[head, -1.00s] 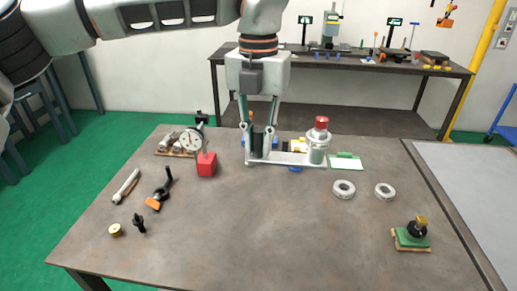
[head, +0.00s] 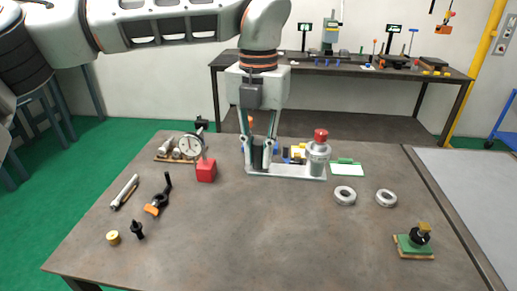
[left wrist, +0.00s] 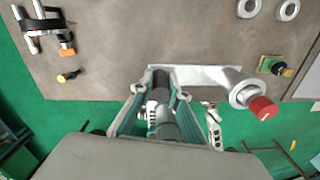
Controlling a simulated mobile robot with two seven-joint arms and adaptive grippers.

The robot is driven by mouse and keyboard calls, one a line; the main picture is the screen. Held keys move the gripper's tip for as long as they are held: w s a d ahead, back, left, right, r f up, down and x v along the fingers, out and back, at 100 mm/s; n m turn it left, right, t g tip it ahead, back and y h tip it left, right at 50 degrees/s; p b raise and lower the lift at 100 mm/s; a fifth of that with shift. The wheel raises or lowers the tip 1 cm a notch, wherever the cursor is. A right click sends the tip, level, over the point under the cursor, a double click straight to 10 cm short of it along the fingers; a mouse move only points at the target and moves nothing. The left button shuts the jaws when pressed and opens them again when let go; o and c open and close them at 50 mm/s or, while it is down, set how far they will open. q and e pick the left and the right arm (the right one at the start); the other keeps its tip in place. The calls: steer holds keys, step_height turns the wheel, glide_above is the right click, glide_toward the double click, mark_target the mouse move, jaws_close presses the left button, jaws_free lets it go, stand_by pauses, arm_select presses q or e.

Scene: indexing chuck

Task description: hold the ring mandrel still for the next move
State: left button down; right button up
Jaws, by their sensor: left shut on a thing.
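A dark upright cylinder (left wrist: 160,84), which I take for the ring mandrel, stands at the left end of a light grey plate (head: 287,172). A silver round body (head: 317,158) with a red cap (head: 321,134) sits at the plate's right end. My left gripper (head: 262,160) points down with its fingers on both sides of the dark cylinder, shut on it. The left wrist view also shows the fingers (left wrist: 165,90) around it and the red cap (left wrist: 263,108) to the right. The fingers partly hide the cylinder. My right gripper is in neither view.
Two metal rings (head: 345,195) (head: 386,197) lie to the right, a green-based fixture (head: 414,243) at front right. A white-and-green card (head: 347,169) lies beside the silver body. The table's middle front is clear.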

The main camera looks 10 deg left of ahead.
mark_target(259, 167)
arm_select(q)
steer(key=shift+f+b, duration=0.35)
steer(key=shift+f, duration=0.55)
steer(key=shift+f+b, duration=0.7)
steer(key=shift+f, duration=1.35)
steer(key=shift+f+b, duration=0.6)
steer(key=shift+f, duration=1.35)
steer(key=shift+f+b, duration=1)
steer(key=shift+f, duration=3.25)
